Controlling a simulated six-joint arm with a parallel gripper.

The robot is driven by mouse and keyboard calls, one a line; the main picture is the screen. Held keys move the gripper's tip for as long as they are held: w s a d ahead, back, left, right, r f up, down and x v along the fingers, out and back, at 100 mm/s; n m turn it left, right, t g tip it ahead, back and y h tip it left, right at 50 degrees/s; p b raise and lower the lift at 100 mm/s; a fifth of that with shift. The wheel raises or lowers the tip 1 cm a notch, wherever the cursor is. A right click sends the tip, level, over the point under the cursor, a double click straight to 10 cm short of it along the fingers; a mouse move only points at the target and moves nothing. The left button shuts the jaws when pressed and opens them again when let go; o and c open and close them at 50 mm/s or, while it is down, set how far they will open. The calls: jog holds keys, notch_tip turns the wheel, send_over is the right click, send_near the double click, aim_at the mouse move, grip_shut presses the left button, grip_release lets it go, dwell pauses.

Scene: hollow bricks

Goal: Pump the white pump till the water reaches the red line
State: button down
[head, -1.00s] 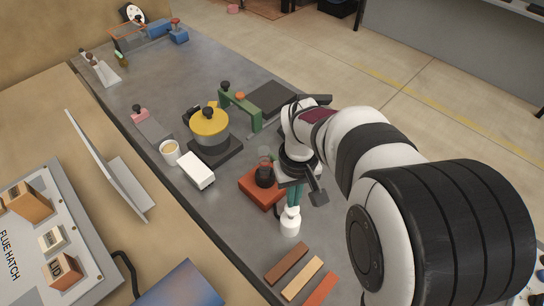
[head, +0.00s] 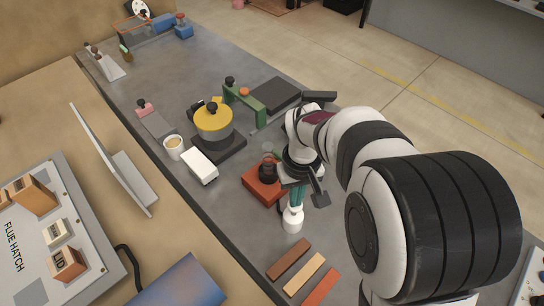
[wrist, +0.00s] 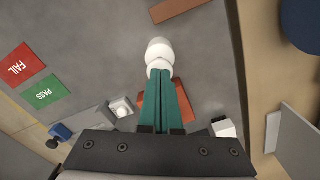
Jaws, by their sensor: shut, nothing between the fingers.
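The white pump (head: 292,220) stands on the grey worktop, right of the red-brown block (head: 259,190). It also shows in the wrist view (wrist: 158,50) as a rounded white body. My gripper (head: 296,204) points down with its teal fingers together, empty. The fingertips (wrist: 161,76) are at the pump's top; I cannot tell whether they touch it. A dark round vessel with a clear upper part (head: 267,171) sits on the red-brown block, partly behind my arm. I cannot make out the water level or a red line.
Three flat bars, brown (head: 289,259), tan (head: 304,274) and orange-red (head: 320,287), lie near the pump. A white block (head: 199,167), a cup (head: 174,147) and a yellow pot (head: 213,122) stand to the left. FAIL (wrist: 19,65) and PASS (wrist: 46,92) mats show in the wrist view.

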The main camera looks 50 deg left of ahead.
jog(key=shift+f, duration=1.1)
jog(key=shift+r, duration=2.7)
jog(key=shift+w+d, duration=0.1)
jog(key=shift+d, duration=0.1)
jog(key=w+d+r+m, duration=0.1)
jog(key=d+r+m, duration=0.4)
jog(key=d, duration=0.7)
jog(key=s+d+r+m+y, duration=0.1)
jog(key=s+d+r+m, duration=0.1)
jog(key=s+d+m, duration=1)
jog(key=s+d, duration=0.1)
jog(key=d, duration=0.3)
jog(key=shift+m+y, duration=0.3)
jog(key=shift+y, duration=0.1)
